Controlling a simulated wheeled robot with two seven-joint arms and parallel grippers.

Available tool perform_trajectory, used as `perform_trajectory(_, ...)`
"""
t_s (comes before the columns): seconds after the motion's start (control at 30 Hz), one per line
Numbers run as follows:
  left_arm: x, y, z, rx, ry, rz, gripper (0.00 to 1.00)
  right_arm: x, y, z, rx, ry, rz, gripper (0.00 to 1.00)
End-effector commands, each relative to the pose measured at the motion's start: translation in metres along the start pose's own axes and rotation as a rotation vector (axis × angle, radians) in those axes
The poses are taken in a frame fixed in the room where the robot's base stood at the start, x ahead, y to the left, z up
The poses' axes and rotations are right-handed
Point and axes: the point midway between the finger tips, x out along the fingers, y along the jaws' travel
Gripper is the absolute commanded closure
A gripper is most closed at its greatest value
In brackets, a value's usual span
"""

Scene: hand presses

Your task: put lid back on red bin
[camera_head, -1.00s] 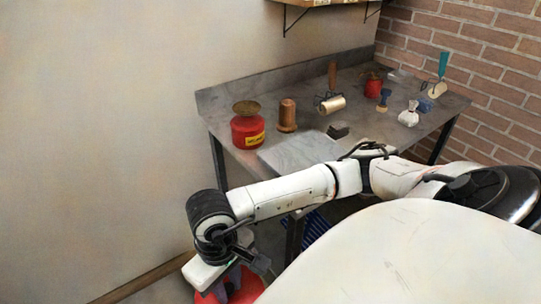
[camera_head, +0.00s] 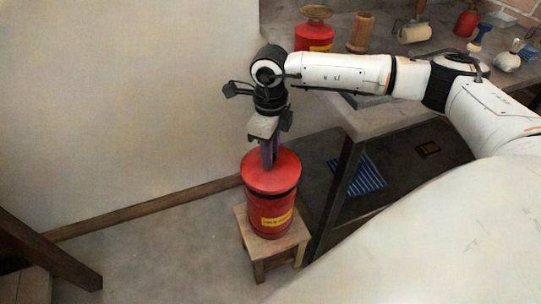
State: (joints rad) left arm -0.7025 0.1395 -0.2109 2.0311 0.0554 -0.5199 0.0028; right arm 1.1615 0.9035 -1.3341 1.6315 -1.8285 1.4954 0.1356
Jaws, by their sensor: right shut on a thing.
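The red bin (camera_head: 271,213) stands upright on a small wooden stool, with a yellow label on its front. The red lid (camera_head: 271,172) is at the top of the bin and looks level, covering its mouth. I cannot tell whether it is fully seated; a dark band shows below its rim. My right gripper (camera_head: 269,160) points down over the lid and is shut on it at the middle of its top; the exact grip point is partly hidden by the fingers. My left gripper is not in view.
The wooden stool (camera_head: 256,250) stands beside the grey workbench (camera_head: 385,122). A red can (camera_head: 314,38), a wooden cylinder (camera_head: 360,32) and a roller (camera_head: 411,32) stand on the bench. A blue striped item (camera_head: 361,177) lies beneath. Floor to the left is clear.

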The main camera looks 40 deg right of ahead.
Motion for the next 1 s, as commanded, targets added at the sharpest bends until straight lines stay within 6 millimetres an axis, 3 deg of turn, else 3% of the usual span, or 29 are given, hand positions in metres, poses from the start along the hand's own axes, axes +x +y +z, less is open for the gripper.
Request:
perform_trajectory(0.1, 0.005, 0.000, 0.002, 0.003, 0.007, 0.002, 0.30, 0.003, -0.012, 0.006, 0.185, -0.002, -0.001, 1.00)
perform_trajectory(0.23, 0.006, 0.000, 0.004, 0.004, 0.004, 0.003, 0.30, 0.002, -0.017, 0.007, 0.281, 0.000, -0.001, 1.00)
perform_trajectory(0.47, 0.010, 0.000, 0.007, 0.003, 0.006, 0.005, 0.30, 0.009, -0.018, 0.007, 0.297, 0.002, -0.001, 1.00)
perform_trajectory(1.0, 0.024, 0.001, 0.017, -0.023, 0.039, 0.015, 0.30, 0.058, -0.017, 0.006, 0.295, 0.002, 0.000, 1.00)
